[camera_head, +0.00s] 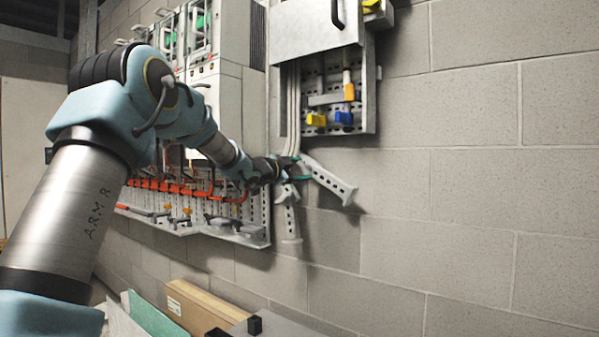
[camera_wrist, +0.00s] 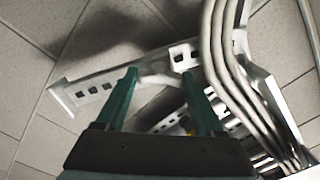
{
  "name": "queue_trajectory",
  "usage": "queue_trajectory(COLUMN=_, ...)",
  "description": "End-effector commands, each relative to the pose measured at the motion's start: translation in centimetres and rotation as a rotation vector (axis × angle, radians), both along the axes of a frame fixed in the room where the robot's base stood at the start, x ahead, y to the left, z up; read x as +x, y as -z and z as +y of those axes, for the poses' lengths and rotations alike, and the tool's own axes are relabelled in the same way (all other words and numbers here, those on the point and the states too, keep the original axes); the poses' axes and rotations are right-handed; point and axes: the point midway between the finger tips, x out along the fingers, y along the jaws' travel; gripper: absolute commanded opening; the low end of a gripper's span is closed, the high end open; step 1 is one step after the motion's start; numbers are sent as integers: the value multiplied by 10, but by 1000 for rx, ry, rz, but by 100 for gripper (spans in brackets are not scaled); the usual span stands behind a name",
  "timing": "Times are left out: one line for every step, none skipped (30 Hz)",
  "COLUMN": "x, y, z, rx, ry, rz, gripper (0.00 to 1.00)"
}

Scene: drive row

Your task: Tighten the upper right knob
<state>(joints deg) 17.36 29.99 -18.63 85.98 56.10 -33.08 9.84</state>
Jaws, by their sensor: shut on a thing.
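Several coloured knobs show in the open box on the wall in the head view: a yellow one at upper right (camera_head: 349,92), a yellow one at lower left (camera_head: 316,119) and a blue one at lower right (camera_head: 344,117). My gripper (camera_head: 290,168) is below and left of this box, at a slotted metal bracket (camera_head: 328,182) by the grey cables. In the wrist view my gripper's green fingers (camera_wrist: 160,73) stand apart, with a pale curved piece (camera_wrist: 160,80) between them. What that piece belongs to is unclear.
Grey cables (camera_wrist: 228,65) run close right of the fingers. The box's grey cover (camera_head: 310,28) is above. A panel of red-orange wiring (camera_head: 175,187) lies left of my gripper. Cardboard and boards (camera_head: 200,305) lean below. The block wall at right is clear.

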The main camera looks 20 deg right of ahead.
Motion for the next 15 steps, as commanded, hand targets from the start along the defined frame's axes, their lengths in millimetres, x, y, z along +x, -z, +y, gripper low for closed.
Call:
queue_trajectory(x=0, y=0, z=0, rx=2, ry=-1, rz=-3, gripper=14)
queue_trajectory(x=0, y=0, z=0, rx=2, ry=0, rz=-3, gripper=14)
queue_trajectory(x=0, y=0, z=0, rx=3, ry=1, rz=-3, gripper=14)
queue_trajectory(x=0, y=0, z=0, rx=2, ry=0, rz=-3, gripper=14)
queue_trajectory(x=0, y=0, z=0, rx=3, ry=1, rz=-3, gripper=14)
queue_trajectory(x=0, y=0, z=0, rx=3, ry=1, rz=-3, gripper=14)
queue_trajectory(x=0, y=0, z=0, rx=3, ry=1, rz=-3, gripper=14)
queue_trajectory(x=0, y=0, z=0, rx=3, ry=1, rz=-3, gripper=14)
queue_trajectory(x=0, y=0, z=0, rx=3, ry=1, rz=-3, gripper=74)
queue_trajectory(x=0, y=0, z=0, rx=3, ry=1, rz=-3, gripper=78)
queue_trajectory(x=0, y=0, z=0, rx=2, ry=1, rz=-2, gripper=81)
queue_trajectory(x=0, y=0, z=0, rx=2, ry=1, rz=-2, gripper=86)
queue_trajectory(x=0, y=0, z=0, rx=2, ry=1, rz=-2, gripper=89)
queue_trajectory(x=0, y=0, z=0, rx=2, ry=1, rz=-2, gripper=92)
queue_trajectory(x=0, y=0, z=0, rx=1, ry=0, rz=-2, gripper=97)
